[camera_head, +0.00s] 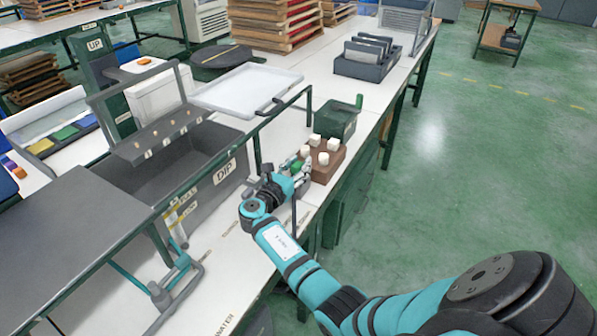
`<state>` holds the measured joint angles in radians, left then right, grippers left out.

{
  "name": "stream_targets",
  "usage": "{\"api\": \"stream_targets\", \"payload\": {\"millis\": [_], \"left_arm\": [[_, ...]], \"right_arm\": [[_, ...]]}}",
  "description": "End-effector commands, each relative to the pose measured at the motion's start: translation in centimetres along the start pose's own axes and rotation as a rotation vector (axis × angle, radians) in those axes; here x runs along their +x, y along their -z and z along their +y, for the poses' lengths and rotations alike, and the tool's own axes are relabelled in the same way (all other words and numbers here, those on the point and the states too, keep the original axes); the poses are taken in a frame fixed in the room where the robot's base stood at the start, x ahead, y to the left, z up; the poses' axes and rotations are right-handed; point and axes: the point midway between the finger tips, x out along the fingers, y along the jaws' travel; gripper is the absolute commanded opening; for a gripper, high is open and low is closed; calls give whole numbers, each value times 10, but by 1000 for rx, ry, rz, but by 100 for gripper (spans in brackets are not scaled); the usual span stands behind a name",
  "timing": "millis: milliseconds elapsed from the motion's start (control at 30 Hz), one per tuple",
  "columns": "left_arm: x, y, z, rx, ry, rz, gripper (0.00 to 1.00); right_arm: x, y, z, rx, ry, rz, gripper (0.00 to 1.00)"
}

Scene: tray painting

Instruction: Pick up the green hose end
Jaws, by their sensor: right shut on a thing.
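My right gripper (292,173) reaches in from the lower right over the white bench. It is shut on a small green piece (297,164), which I take to be the green hose end. The fingers cover much of it, and its full shape is too small to tell. The gripper is beside the left edge of a brown block (321,176) that carries several white cubes. I cannot tell whether it touches the block. My left gripper is not in view.
A grey tank (226,186) marked "DIP" stands left of my gripper, with a white tray (245,87) behind it. A dark green box (336,119) is behind the brown block. A dark rack (367,58) stands farther back. Green floor lies open at the right.

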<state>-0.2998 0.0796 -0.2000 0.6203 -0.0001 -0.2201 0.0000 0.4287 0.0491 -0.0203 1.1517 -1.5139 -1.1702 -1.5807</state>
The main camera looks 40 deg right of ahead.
Motion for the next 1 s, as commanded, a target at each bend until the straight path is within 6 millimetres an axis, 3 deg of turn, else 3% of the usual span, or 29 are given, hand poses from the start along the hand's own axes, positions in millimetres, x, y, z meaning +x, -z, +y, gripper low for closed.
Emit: {"api": "stream_targets", "payload": {"millis": [100,467,733,1000], "left_arm": [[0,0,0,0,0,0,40],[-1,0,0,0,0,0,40],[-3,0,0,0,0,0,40],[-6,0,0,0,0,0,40]], "right_arm": [[0,0,0,0,0,1,0],[0,-5,0,2,0,-1,0],[0,-38,0,5,1,-3,0],[-55,-40,-34,1,-1,3,0]]}}
